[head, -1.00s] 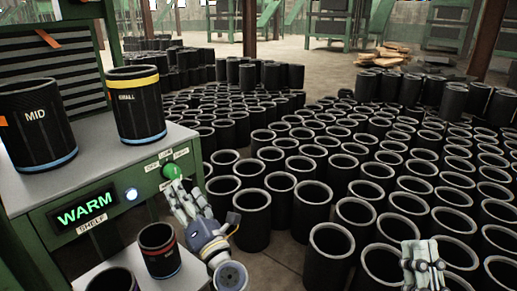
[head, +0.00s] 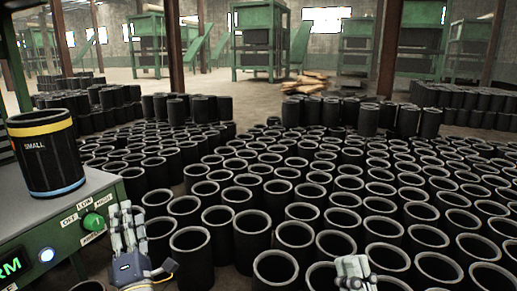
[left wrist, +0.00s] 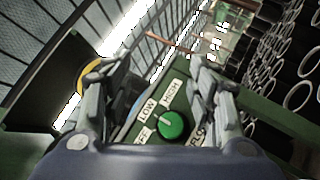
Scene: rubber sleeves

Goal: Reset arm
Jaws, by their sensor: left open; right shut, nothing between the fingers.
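My left gripper (head: 128,222) is at the lower left of the head view, just right of the green machine panel. It is open and empty. The left wrist view shows its two spread fingers (left wrist: 156,80), with the green knob (left wrist: 172,126) seen between them. That knob also shows in the head view (head: 93,222), left of the gripper and apart from it. Its white mark seems to point toward LOW. My right gripper (head: 352,268) is shut and empty at the bottom edge of the head view, in front of the black sleeves.
A black sleeve marked SMALL (head: 48,152) stands on the machine top (head: 95,183). A lit display (head: 10,268) is partly cut off at the left edge. Many black sleeves (head: 295,238) crowd the floor. Green machines (head: 260,40) stand at the back.

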